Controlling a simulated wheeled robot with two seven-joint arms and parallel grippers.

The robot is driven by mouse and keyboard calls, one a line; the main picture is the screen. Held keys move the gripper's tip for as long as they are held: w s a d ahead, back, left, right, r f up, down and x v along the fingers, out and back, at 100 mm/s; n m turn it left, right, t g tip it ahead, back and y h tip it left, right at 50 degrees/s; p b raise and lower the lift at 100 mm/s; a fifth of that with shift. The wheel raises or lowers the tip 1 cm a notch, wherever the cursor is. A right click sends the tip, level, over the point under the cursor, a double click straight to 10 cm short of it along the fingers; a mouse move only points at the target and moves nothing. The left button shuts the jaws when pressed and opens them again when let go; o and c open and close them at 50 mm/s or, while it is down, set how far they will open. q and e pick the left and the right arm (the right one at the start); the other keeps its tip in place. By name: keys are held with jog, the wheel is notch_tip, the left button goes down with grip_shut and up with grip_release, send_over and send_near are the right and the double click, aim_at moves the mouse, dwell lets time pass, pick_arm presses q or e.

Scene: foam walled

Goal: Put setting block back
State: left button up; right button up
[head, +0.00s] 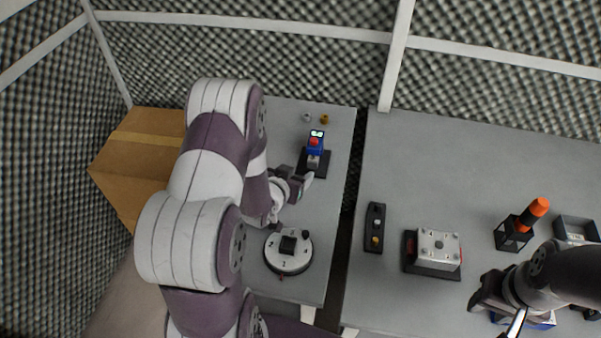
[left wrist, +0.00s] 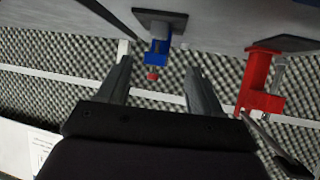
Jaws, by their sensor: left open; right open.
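No part is clearly labelled as the setting block. A pale block with marked corners (head: 438,246) sits on a dark base on the right table. A round numbered dial with a black square block (head: 288,245) on it stands on the left table. A blue and red device (head: 315,147) stands upright on a black plate; its blue body also shows in the left wrist view (left wrist: 158,50). My left gripper (head: 297,189) is open and empty, just in front of that device and behind the dial. My right gripper (head: 491,301) is open at the lower right, partly hidden by its arm.
A dark holder (head: 375,228) lies near the gap between the tables. An orange-topped black stand (head: 516,232) and a grey tray (head: 576,229) are at the right. A cardboard box (head: 140,160) stands left. A red clamp (left wrist: 258,82) shows in the wrist view. The right table's back is clear.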

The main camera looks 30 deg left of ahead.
aim_at(312, 160)
pick_arm(q)
jog(key=x, duration=1.2)
jog(key=shift+w+f, duration=0.1)
jog(key=shift+w, duration=0.15)
grip_shut()
